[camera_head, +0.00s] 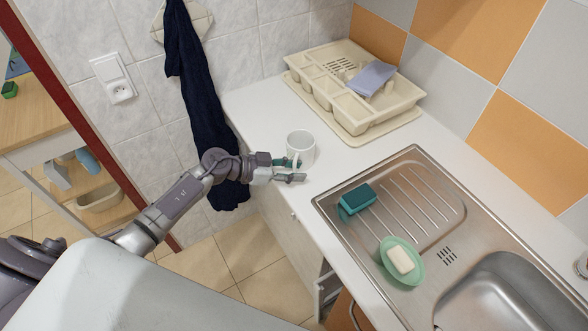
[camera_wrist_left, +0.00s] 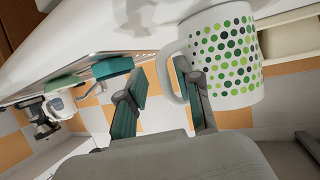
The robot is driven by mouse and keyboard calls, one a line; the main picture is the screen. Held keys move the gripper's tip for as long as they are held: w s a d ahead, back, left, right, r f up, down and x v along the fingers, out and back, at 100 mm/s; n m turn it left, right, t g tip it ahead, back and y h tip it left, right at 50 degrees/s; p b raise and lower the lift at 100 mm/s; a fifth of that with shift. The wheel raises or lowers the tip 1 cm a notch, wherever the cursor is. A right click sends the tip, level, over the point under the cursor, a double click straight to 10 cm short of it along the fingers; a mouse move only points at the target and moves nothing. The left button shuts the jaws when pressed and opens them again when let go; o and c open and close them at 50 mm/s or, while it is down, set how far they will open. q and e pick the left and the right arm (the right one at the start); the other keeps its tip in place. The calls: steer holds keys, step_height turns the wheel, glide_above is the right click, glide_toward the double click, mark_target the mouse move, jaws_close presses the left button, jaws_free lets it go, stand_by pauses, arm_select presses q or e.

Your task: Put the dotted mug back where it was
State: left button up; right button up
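The mug (camera_head: 301,148) is white and stands upright on the white counter, near its left edge. In the left wrist view, where the picture is tilted, the mug (camera_wrist_left: 228,60) shows green dots and its handle points towards my gripper. My left gripper (camera_head: 300,170) is open beside the mug on its near side. In the wrist view the left gripper (camera_wrist_left: 158,80) has its two teal-padded fingers apart, with part of the handle between them. One finger overlaps the handle; I cannot tell whether it touches. My right gripper is not in view.
A cream dish rack (camera_head: 345,112) with a grey-blue cloth (camera_head: 372,77) stands behind the mug. A steel sink (camera_head: 450,215) holds a teal sponge (camera_head: 357,198) and soap (camera_head: 400,260) in a green dish on its drainboard. A dark towel (camera_head: 200,90) hangs on the wall.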

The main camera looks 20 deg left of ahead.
arm_select(q)
steer(key=shift+r, duration=0.2)
steer(key=b+v, duration=0.2)
steer(key=v, duration=1)
